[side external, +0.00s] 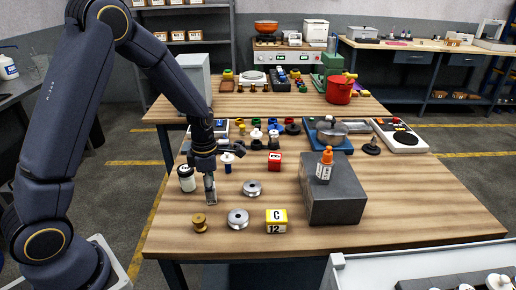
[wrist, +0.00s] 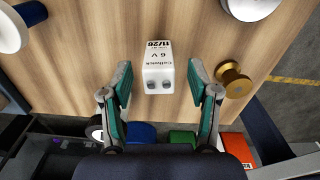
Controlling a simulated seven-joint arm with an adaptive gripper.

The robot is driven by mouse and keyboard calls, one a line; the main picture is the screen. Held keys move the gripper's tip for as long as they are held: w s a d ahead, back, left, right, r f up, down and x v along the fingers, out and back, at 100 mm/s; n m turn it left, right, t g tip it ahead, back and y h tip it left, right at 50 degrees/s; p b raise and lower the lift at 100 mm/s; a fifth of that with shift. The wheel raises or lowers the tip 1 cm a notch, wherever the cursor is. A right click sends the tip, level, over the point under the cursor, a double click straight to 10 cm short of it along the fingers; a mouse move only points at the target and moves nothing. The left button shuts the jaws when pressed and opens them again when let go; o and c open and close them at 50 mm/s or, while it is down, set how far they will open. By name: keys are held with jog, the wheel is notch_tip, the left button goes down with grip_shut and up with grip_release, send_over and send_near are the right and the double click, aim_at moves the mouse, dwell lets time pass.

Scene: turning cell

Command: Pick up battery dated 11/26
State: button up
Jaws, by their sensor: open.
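A white battery (wrist: 158,66) shows in the wrist view, with "6 V" and "11/26" printed on it and two grey terminals on its near end. My gripper (wrist: 160,82) is open, with one teal-lined finger on each side of the battery and a visible gap on both sides. Nothing is held. In the side external view my gripper (side external: 208,180) points down over the left part of the wooden table; the battery is hard to tell apart from the fingers there.
A brass spool (wrist: 234,80) stands close to the right finger in the wrist view. A dark grey block (side external: 335,198) stands to the right.

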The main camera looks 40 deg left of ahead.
jog(key=shift+f, duration=1.55)
grip_shut()
